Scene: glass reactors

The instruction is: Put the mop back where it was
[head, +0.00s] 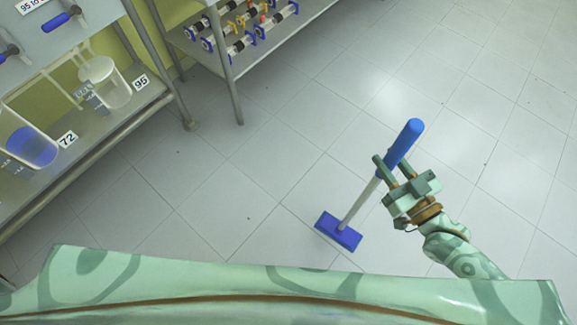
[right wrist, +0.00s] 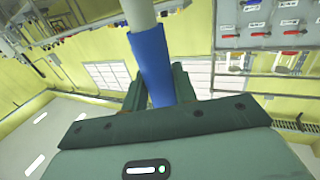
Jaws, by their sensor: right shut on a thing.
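The mop has a blue grip, a pale shaft and a blue rectangular head (head: 338,231). In the right wrist view the blue grip (right wrist: 150,62) runs between the fingers of the gripper (right wrist: 158,88). My left gripper is not in view.
A metal bench (head: 110,127) at the left holds a clear vessel marked 95 (head: 105,82) and one with blue contents marked 72 (head: 32,146). A metal shelf (head: 275,43) with glass tubes stands at the top. The tiled floor (head: 450,70) is clear in the middle and right.

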